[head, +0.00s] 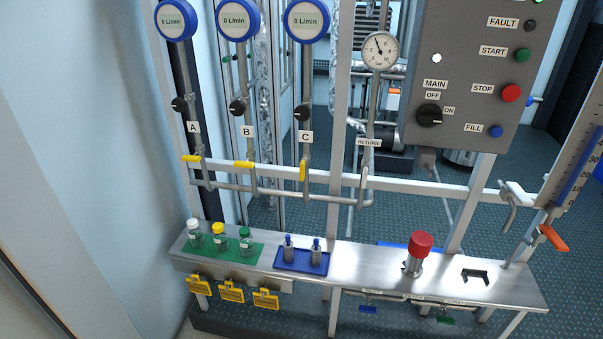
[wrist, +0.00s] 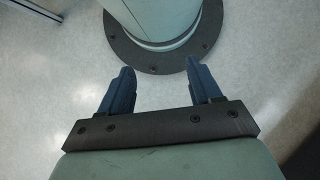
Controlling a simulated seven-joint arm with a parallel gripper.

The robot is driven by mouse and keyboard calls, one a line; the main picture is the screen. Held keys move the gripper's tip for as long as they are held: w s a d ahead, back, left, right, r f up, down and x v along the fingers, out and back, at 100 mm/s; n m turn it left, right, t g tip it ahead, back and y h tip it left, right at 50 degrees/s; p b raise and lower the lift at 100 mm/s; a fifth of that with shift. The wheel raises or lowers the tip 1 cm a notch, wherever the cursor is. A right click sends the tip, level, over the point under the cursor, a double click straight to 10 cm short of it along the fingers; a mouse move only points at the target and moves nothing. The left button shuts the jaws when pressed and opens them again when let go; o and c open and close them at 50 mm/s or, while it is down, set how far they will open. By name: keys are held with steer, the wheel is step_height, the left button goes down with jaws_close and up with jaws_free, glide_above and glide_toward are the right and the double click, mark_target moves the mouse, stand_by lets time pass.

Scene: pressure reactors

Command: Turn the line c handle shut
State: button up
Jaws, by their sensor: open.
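In the head view the line C pipe runs down past its label C (head: 305,137) to a yellow handle (head: 303,171) near the horizontal pipe. This handle stands upright, along the pipe. The yellow handles of line A (head: 191,158) and line B (head: 244,164) lie crosswise, pointing left. My gripper (wrist: 160,88) shows only in the wrist view. Its two blue fingers are apart with nothing between them. It points at the floor near a round base, away from the handles.
A steel shelf (head: 360,277) below the pipes holds vials (head: 219,236), a blue tray (head: 302,262) and a red-capped post (head: 420,246). A grey control panel (head: 470,70) stands at the right. A pressure gauge (head: 380,51) sits right of line C. Yellow tags (head: 232,291) hang under the shelf.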

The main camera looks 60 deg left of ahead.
steer(key=shift+a+n, duration=0.3)
steer(key=shift+a, duration=0.2)
steer(key=shift+c, duration=1.4)
steer(key=w+a+r+n, duration=0.1)
steer(key=a, duration=0.2)
steer(key=w+a+r+n+t+h, duration=0.1)
steer(key=w+a, duration=0.1)
steer(key=a, duration=0.1)
steer(key=w+a+r+n+t+h, duration=0.1)
steer(key=w+a, duration=0.1)
steer(key=a, duration=0.1)
steer(key=shift+w+a+n, duration=0.25)
steer(key=shift+a+n, duration=0.05)
steer(key=shift+n, duration=0.1)
steer(key=shift+c, duration=0.6)
steer(key=m+t+y, duration=1.5)
steer(key=m+t, duration=0.3)
steer(key=m, duration=1.3)
glide_toward(301, 172)
steer(key=x, duration=1.1)
steer(key=shift+w+a, duration=0.1)
steer(key=shift+w, duration=0.05)
